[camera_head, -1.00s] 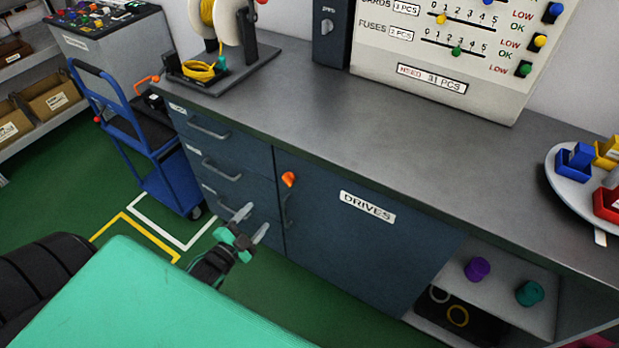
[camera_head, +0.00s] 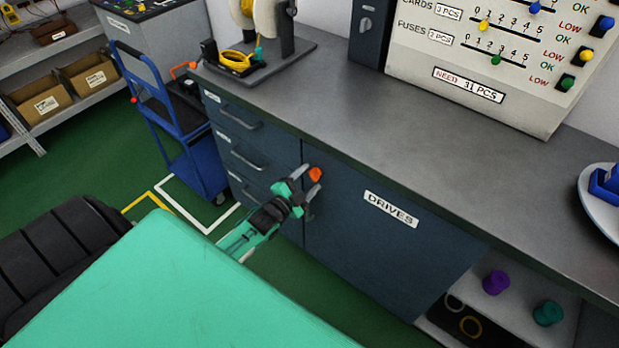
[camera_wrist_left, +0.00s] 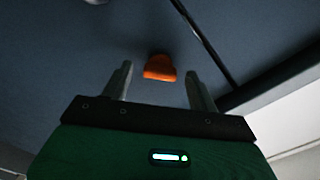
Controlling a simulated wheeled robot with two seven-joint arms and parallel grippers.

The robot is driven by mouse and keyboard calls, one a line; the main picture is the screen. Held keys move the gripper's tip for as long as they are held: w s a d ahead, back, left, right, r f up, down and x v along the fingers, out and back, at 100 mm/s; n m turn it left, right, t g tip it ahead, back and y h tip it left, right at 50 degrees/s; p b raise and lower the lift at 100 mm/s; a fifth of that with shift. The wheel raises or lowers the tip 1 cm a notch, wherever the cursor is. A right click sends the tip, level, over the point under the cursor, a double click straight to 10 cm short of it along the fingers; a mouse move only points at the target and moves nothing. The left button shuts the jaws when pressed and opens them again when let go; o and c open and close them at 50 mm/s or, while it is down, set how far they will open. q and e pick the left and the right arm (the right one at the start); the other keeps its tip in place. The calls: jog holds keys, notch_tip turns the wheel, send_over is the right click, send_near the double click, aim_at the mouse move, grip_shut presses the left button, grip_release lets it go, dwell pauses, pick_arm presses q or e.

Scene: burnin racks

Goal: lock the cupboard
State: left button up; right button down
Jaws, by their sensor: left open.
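The cupboard (camera_head: 375,255) is a dark blue-grey door labelled DRIVES under the bench, and it looks shut. An orange knob (camera_head: 315,174) sits near the door's upper left corner. My left gripper (camera_head: 305,182) is open in front of the knob. In the left wrist view the orange knob (camera_wrist_left: 159,68) lies ahead of the fingertips and between their lines, slightly beyond them. I cannot tell whether the fingers touch it. The door handle (camera_head: 309,207) is partly hidden behind my gripper. My right gripper is not in view.
Drawers (camera_head: 243,150) stand left of the door. The grey benchtop (camera_head: 400,120) above holds a spool stand (camera_head: 262,45) and a counting panel (camera_head: 490,70). A blue trolley (camera_head: 185,140) stands at left. An open shelf (camera_head: 510,310) holding purple and teal spools lies right of the door.

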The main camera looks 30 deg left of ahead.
pick_arm(q)
jog(key=shift+w, duration=0.5)
jog(key=c, duration=1)
